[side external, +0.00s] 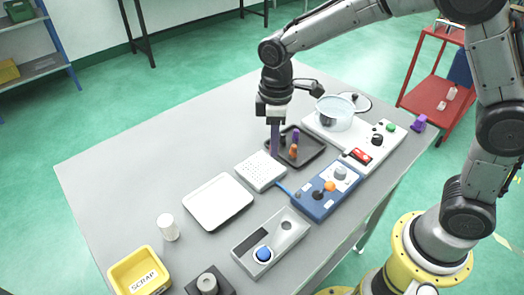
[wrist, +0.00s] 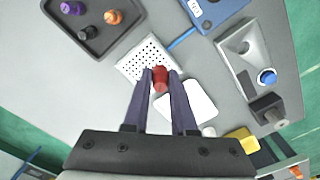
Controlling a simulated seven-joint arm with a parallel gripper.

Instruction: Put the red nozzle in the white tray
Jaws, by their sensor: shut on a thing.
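The red nozzle (wrist: 160,78) is between the two purple-grey fingers of my gripper (wrist: 160,73) in the wrist view, and the gripper is shut on it. In the side view my gripper (side external: 275,152) points down near the dark tray and the white perforated block; I cannot make out the nozzle there. The white tray (side external: 218,201) lies flat and empty on the grey table, left of and nearer the camera than the gripper. It also shows in the wrist view (wrist: 194,104), partly hidden behind a finger.
The dark tray (side external: 316,157) holds several nozzles. The white perforated block (side external: 260,171) stands between it and the white tray. A blue control box (side external: 316,203), a grey fixture with a blue knob (side external: 285,232), a white cylinder (side external: 168,227) and a yellow scrap bin (side external: 140,272) stand around.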

